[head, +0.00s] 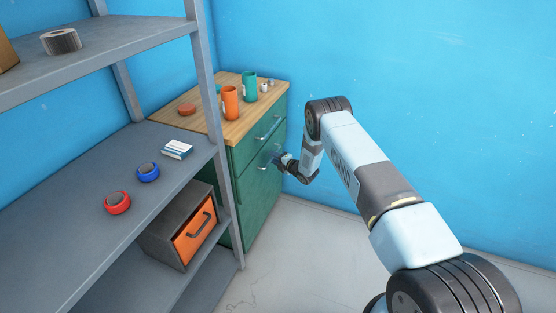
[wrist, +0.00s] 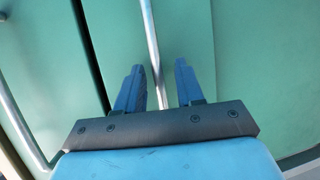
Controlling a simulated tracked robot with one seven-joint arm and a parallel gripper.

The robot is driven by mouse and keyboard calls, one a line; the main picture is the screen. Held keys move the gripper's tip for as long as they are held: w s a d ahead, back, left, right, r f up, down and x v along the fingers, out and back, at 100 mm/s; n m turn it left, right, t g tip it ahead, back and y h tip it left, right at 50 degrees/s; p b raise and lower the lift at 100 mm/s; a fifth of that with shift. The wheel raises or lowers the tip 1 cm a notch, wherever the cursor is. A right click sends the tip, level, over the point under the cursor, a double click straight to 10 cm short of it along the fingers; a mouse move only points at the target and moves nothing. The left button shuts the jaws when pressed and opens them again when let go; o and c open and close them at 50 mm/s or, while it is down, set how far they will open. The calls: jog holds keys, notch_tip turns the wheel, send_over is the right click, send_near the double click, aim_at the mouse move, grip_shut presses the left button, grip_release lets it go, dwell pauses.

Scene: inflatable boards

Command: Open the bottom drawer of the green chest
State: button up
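The green chest (head: 262,200) stands against the blue wall, with a wooden top. Its upper drawer has a bar handle (head: 268,131), and a lower handle (head: 263,167) shows beside my gripper. The drawers look shut in the head view. My gripper (head: 277,160) is at the chest's front, at the height of the lower handle. In the wrist view my gripper (wrist: 160,85) has its two blue fingers apart, with a metal bar handle (wrist: 152,45) running between their tips. I cannot tell whether they touch it. Another handle (wrist: 22,130) shows at the left there.
A grey shelf unit (head: 204,75) stands left of the chest, holding tape rolls, a small box and an orange-fronted bin (head: 195,237). An orange mug (head: 230,103) and a green mug (head: 249,87) stand on the chest. The floor (head: 290,250) before the chest is clear.

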grip_shut()
dwell(0.3)
jog(key=shift+s, duration=0.1)
